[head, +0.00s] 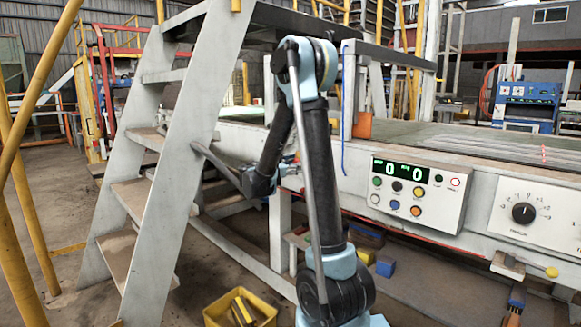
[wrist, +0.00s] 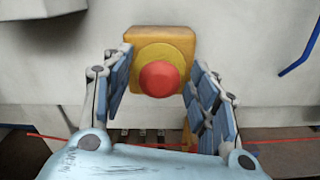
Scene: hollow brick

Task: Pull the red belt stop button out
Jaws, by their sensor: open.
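The red belt stop button (wrist: 160,78) sits on a round yellow base on a yellow-orange box (wrist: 146,36), which is fixed to a pale wall panel. In the wrist view my gripper (wrist: 158,92) is open, with one blue-padded finger on each side of the button. The fingers look apart from the button, though the right one is close to the box's edge. In the head view my arm reaches toward the side of the conveyor, and my gripper (head: 288,165) is mostly hidden behind the arm. The button cannot be seen in the head view.
A control panel (head: 418,191) with coloured buttons and a dial panel (head: 524,212) are on the conveyor side. White stairs (head: 165,180) stand left of my arm. A yellow bin (head: 240,308) is on the floor.

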